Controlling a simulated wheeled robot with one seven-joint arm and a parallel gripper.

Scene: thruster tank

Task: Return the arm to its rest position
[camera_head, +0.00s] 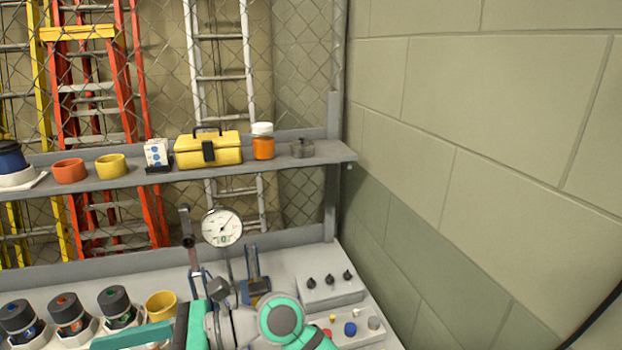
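My arm (281,318), with teal and grey links, is folded low at the bottom centre of the head view, over the front of the grey bench. A teal bar of it reaches left at the bottom edge. I cannot make out my gripper's fingers among the arm parts, so whether it is open or shut does not show. Nothing held can be seen. The lower part of the arm is cut off by the picture's bottom edge.
Behind the arm stand a dial gauge (222,227) and a blue clamp (257,278). Dark-capped bottles (68,314) and a yellow cup (161,305) are left. Knob blocks (330,291) are right. A shelf (222,168) holds a yellow toolbox (209,149). A block wall (480,130) bounds the right.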

